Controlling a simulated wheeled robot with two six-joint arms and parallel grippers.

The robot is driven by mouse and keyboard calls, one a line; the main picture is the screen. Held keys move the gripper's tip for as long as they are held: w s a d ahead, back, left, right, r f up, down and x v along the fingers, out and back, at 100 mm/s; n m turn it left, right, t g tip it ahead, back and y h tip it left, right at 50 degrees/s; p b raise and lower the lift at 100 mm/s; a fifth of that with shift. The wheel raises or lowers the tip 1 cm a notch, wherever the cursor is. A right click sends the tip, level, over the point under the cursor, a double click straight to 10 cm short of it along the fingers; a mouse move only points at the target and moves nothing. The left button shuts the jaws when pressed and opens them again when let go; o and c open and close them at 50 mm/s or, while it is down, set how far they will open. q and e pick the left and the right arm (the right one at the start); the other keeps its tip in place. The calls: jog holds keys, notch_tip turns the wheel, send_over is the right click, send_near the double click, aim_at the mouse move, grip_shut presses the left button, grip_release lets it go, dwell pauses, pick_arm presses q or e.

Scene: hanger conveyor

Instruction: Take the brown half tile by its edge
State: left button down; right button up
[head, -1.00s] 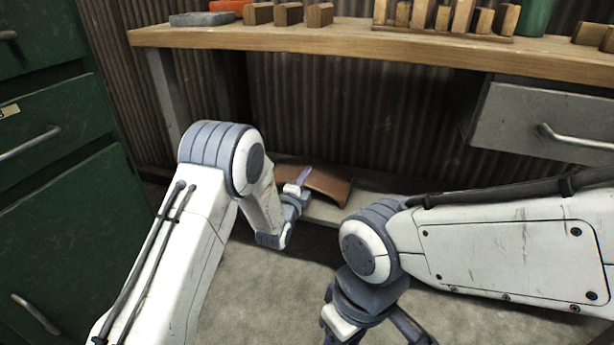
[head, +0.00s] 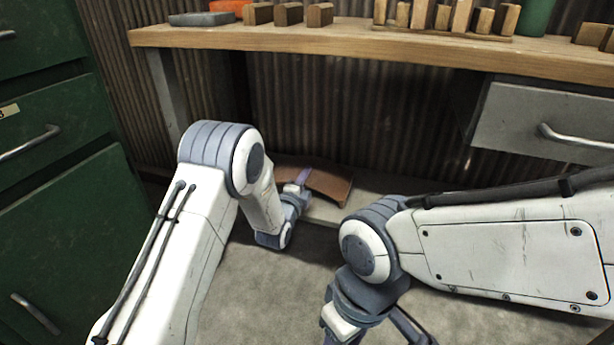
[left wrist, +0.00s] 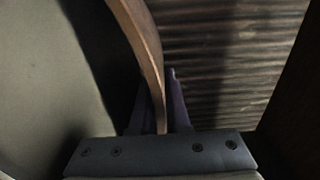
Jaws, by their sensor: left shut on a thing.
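The brown half tile (head: 328,186) is a curved piece on the low shelf under the workbench in the head view. My left gripper (head: 303,178) is at its near left side, and my wrist hides part of the tile. In the left wrist view the tile (left wrist: 143,37) shows as a curved brown strip whose lower end runs between the two fingers. The left gripper (left wrist: 160,105) is shut on that edge, one finger on each side. My right gripper (head: 375,335) hangs low at the bottom of the head view, cut off by the picture's edge, apart from the tile.
The low grey shelf (head: 378,183) runs under the wooden workbench (head: 400,50). Wooden blocks (head: 288,14) stand on the bench top. A green cabinet (head: 60,200) is at the left and a grey drawer (head: 545,118) at the right. A corrugated wall is behind.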

pick_arm(q)
jog(key=shift+r+p, duration=1.8)
jog(key=shift+r, duration=0.85)
